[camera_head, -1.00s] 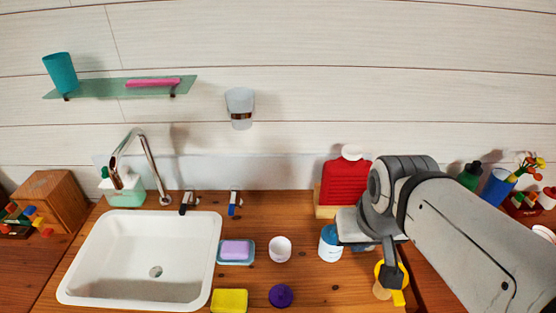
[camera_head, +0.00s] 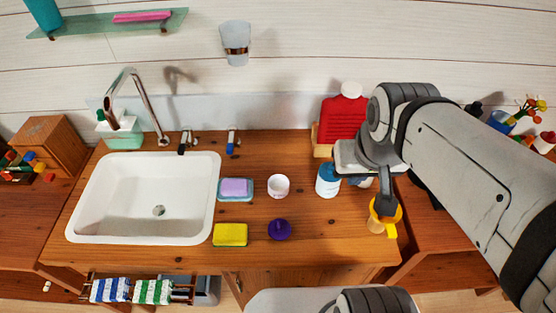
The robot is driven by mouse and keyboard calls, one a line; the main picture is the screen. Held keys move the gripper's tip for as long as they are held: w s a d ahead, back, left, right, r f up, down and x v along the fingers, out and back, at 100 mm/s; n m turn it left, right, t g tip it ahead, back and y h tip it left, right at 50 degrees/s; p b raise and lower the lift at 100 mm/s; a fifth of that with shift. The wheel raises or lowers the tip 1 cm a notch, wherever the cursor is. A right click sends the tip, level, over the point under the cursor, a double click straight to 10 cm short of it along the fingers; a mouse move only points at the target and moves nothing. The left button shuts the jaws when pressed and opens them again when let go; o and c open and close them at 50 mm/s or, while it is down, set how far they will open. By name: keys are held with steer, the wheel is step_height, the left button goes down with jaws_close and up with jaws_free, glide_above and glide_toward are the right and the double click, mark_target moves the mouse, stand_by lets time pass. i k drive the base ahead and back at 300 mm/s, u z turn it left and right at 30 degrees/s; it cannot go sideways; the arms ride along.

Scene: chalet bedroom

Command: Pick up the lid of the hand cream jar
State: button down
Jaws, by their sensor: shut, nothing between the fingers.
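The small white open jar (camera_head: 278,186) stands on the wooden counter, right of the soap dish. A round purple lid (camera_head: 279,230) lies on the counter just in front of it, apart from the jar. My gripper (camera_head: 386,208) points down at the right end of the counter, well to the right of the lid. It is shut and empty, in front of a yellow cup-like object (camera_head: 377,226) that it partly hides. I cannot tell whether they touch.
A yellow sponge (camera_head: 230,235) lies left of the lid, and a lilac soap (camera_head: 235,188) sits behind it. A blue-and-white bottle (camera_head: 327,181) and a red bottle (camera_head: 344,121) stand between jar and arm. The white sink (camera_head: 88,214) fills the left. Counter around the lid's front is clear.

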mark_target(279, 228)
steer(key=u, duration=0.05)
steer(key=k, duration=0.5)
steer(key=z, duration=0.6)
steer(key=k, duration=0.8)
steer(key=u, duration=1.05)
steer(key=i, duration=1)
